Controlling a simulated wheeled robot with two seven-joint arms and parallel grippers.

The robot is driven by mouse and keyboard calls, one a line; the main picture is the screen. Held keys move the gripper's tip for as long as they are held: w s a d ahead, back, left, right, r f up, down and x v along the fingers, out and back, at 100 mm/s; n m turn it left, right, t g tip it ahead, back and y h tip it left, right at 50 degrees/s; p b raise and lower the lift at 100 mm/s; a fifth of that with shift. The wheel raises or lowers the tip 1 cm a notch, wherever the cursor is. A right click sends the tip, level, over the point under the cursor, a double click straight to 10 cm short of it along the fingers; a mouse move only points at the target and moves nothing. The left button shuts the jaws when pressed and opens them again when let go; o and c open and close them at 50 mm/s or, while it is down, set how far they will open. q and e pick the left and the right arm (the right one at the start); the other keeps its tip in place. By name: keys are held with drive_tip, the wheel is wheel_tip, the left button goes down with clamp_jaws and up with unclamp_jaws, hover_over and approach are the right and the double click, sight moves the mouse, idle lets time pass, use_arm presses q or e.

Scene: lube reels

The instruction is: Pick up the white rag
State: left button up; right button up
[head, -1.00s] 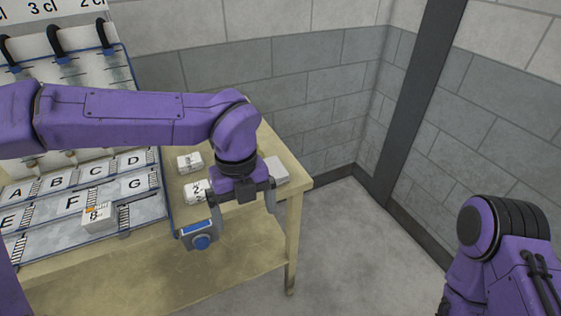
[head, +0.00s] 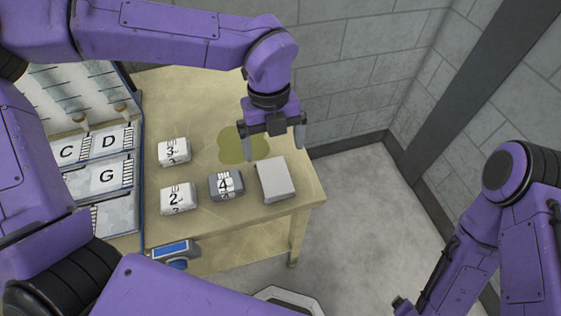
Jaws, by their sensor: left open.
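A plain white, folded block-like piece, which looks like the white rag (head: 275,181), lies on the table near its right edge, right of the grey pack marked 4. My left gripper (head: 275,141) is open and empty, pointing down just behind the rag in the picture. Its fingers are apart, and I see no contact with the rag. Part of my right arm shows at the lower right, but its gripper is not in view.
White packs marked 3 (head: 174,152) and 2 (head: 178,198) and a grey pack marked 4 (head: 226,185) lie left of the rag. A greenish spill (head: 238,146) lies behind. A lettered rack (head: 104,178) stands at left. Bare floor lies right of the table.

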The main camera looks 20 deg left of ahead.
sight(275, 175)
use_arm(q)
drive_tip(key=s+f, duration=0.1)
drive_tip(key=s+f+p, duration=0.1)
drive_tip(key=shift+s+d+f, duration=0.2)
drive_tip(key=shift+s+f, duration=0.05)
drive_tip(key=shift+f, duration=0.15)
drive_tip(key=f, duration=0.2)
drive_tip(key=w+f, duration=0.1)
drive_tip(key=f, duration=0.1)
drive_tip(key=shift+d+f+p, duration=0.2)
drive_tip(key=shift+f+p, duration=0.1)
drive_tip(key=shift+p, duration=0.05)
drive_tip(key=shift+s, duration=0.35)
drive_tip(key=shift+c, duration=0.9)
drive_tip(key=c, duration=1)
use_arm(e)
drive_tip(key=shift+s+r, duration=0.7)
drive_tip(key=shift+r, duration=0.3)
